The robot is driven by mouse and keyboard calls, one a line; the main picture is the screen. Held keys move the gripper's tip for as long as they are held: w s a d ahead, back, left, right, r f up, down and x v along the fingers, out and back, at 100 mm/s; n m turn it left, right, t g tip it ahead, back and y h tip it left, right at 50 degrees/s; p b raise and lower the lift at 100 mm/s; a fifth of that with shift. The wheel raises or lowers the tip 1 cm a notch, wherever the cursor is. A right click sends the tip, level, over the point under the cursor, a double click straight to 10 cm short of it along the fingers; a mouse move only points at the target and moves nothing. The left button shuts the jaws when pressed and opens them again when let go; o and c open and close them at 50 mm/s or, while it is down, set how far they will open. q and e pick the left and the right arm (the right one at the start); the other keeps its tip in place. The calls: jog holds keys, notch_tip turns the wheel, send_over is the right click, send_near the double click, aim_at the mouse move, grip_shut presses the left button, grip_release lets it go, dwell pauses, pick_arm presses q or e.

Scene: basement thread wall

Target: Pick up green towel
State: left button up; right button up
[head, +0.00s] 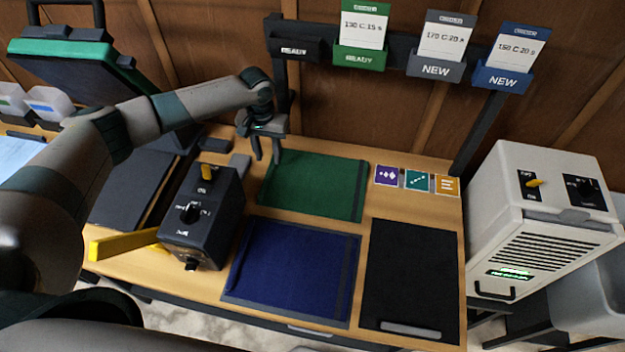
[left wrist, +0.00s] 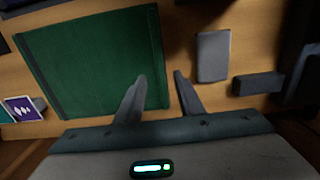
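The green towel (head: 312,186) lies flat on the wooden table, behind the blue towel, with a darker stripe along its right side. It also shows in the left wrist view (left wrist: 90,65). My left gripper (head: 266,158) is above the table at the towel's back left corner, fingers pointing down. In the left wrist view the fingers (left wrist: 155,82) are apart with nothing between them. One finger overlaps the towel's edge in that view, the other is over bare wood. I cannot tell the height above the cloth. My right gripper is not in view.
The blue towel (head: 290,268) and a black mat (head: 411,275) lie in front. Three small cards (head: 417,181) lie right of the green towel. A grey block (left wrist: 213,56) sits beside the fingers. A white machine (head: 540,220) stands right.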

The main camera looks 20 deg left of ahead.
aim_at(269, 169)
pick_arm(q)
jog(key=shift+s+f+p, duration=0.15)
jog(key=shift+f+p, duration=0.35)
jog(key=shift+p, duration=0.05)
notch_tip(269, 169, down, 3)
jog(key=shift+s+p, duration=0.15)
jog(key=shift+p, duration=0.55)
jog(key=shift+f, duration=0.5)
grip_shut()
